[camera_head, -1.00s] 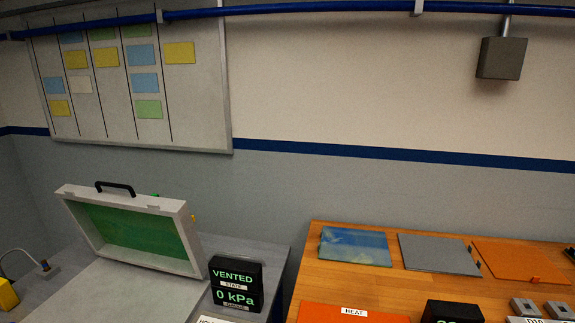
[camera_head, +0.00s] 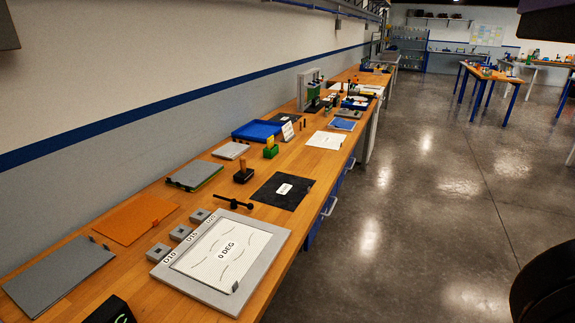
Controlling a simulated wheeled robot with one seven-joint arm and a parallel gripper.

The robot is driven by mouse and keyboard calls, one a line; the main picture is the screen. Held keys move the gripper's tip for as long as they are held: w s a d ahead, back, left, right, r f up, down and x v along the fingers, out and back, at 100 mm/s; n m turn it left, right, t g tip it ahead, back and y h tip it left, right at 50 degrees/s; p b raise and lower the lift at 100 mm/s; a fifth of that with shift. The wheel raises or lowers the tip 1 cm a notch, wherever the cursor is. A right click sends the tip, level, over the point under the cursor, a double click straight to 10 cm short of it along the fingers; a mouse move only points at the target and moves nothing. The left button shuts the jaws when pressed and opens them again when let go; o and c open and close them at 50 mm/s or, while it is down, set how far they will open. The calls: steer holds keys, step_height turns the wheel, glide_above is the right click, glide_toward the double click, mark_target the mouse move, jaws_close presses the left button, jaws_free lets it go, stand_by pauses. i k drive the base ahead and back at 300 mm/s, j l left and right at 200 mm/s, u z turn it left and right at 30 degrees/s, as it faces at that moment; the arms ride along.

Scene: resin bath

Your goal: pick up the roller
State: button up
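I cannot single out the roller for certain in the head view. A small black bar with a thicker middle (camera_head: 234,203) lies on the long wooden bench (camera_head: 145,262), between a grey board and a black mat. A dark block with an upright wooden handle (camera_head: 243,171) stands just beyond it. Either could be the roller; they are too small to tell. My gripper's fingers do not show. A dark rounded shape at the lower right edge and a dark piece at the top right may be parts of my arm.
The grey board marked 0 DEG (camera_head: 222,257), an orange sheet (camera_head: 134,217), a grey plate (camera_head: 58,274) and a black mat (camera_head: 283,191) lie on the near bench. A blue tray (camera_head: 256,131) lies farther along. Open grey floor (camera_head: 430,210) runs along the bench's right side.

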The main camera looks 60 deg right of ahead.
mark_target(244, 174)
steer(key=z, duration=1.15)
